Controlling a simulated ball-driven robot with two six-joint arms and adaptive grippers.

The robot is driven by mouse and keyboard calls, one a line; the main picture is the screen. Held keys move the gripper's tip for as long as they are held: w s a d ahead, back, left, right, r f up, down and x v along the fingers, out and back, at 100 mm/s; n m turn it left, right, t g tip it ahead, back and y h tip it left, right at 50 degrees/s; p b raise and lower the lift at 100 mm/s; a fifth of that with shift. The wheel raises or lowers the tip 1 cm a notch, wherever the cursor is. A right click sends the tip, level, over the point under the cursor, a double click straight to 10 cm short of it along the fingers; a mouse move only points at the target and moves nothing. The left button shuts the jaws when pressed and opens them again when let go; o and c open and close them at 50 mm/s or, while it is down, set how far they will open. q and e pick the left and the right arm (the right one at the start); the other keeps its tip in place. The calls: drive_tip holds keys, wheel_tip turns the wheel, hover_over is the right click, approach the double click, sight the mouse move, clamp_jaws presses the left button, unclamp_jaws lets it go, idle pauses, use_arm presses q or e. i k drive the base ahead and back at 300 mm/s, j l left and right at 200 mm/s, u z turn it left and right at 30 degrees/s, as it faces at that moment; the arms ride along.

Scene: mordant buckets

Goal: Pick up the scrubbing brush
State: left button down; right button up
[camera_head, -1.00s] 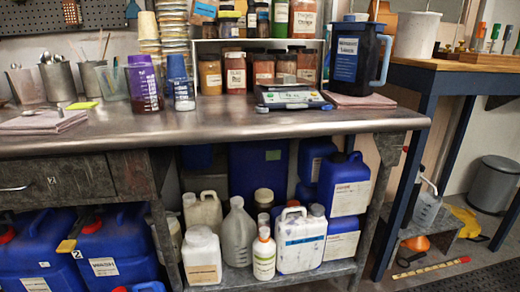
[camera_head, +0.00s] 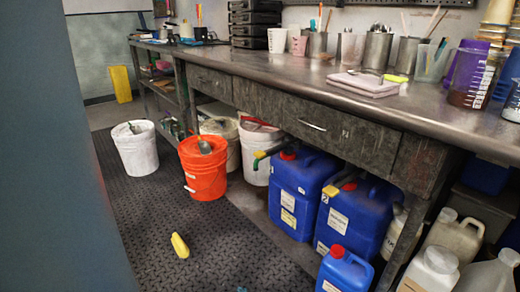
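A small yellow object (camera_head: 180,245) lies on the black textured floor mat in front of the orange bucket. It may be the scrubbing brush, but it is too small to make out bristles. No other clear brush shows. Neither of my grippers is in view.
An orange bucket (camera_head: 204,173) and a white bucket (camera_head: 135,150) stand on the mat (camera_head: 230,265). More white buckets and blue jugs (camera_head: 300,190) stand at or under the metal bench (camera_head: 260,73). A blue-grey surface (camera_head: 50,150) fills the left edge. The mat around the yellow object is clear.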

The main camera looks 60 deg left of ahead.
sight(182, 250)
drive_tip(key=u, duration=2.65)
